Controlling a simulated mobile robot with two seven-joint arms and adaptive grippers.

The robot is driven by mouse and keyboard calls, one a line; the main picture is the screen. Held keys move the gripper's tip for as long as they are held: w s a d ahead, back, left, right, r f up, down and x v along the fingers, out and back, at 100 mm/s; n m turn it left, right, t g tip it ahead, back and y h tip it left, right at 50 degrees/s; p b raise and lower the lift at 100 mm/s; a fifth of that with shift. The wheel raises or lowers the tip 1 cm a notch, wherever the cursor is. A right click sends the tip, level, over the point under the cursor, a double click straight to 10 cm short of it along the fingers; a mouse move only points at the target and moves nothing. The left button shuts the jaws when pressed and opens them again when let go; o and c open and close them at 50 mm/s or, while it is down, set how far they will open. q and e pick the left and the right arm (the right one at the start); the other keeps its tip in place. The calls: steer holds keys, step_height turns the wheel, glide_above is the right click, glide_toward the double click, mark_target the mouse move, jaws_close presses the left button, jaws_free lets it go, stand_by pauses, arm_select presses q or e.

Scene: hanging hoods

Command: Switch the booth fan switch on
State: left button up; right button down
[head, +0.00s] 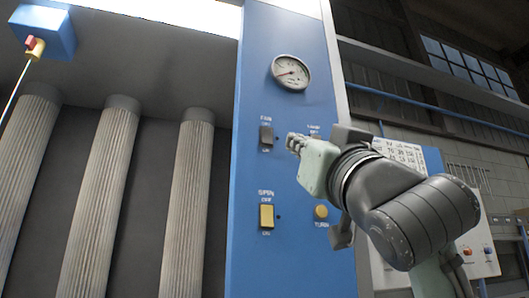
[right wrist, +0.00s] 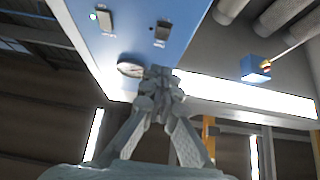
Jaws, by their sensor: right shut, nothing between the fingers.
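The fan switch (head: 266,136) is a dark rocker on the blue panel, under a label that reads FAN. A small dark dot sits to its right; I cannot tell which way the rocker is tipped. In the right wrist view the fan switch (right wrist: 161,32) is above my fingertips. My right gripper (head: 294,143) is shut and empty, to the right of the fan switch and apparently in front of the panel. Its closed fingers (right wrist: 162,76) also show in the right wrist view. I cannot tell the exact gap to the panel. My left gripper is not in view.
Below are a yellow switch (head: 266,216) and a yellow knob (head: 320,212). A round gauge (head: 291,73) is above. Ribbed filter tubes (head: 103,180) hang left.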

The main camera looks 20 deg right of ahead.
mark_target(268, 139)
steer(key=p+x, duration=0.1)
steer(key=x, duration=0.3)
steer(key=p+x, duration=0.1)
steer(key=x, duration=0.3)
steer(key=w+f+p+x, duration=0.1)
steer(key=x, duration=0.3)
steer(key=shift+f, duration=0.15)
arm_select(q)
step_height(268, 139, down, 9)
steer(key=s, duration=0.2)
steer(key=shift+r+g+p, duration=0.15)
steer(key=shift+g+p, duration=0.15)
steer(key=shift+p, duration=0.05)
arm_select(e)
steer(key=shift+w+f, duration=0.1)
steer(key=shift+w, duration=0.45)
steer(key=shift+f, duration=0.1)
steer(key=shift+w+t+b, duration=0.4)
steer(key=shift+w+b, duration=0.05)
steer(key=shift+b, duration=0.35)
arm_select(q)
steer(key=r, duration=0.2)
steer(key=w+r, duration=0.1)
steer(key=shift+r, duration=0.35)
arm_select(e)
steer(key=shift+s, duration=0.1)
steer(key=shift+f, duration=0.1)
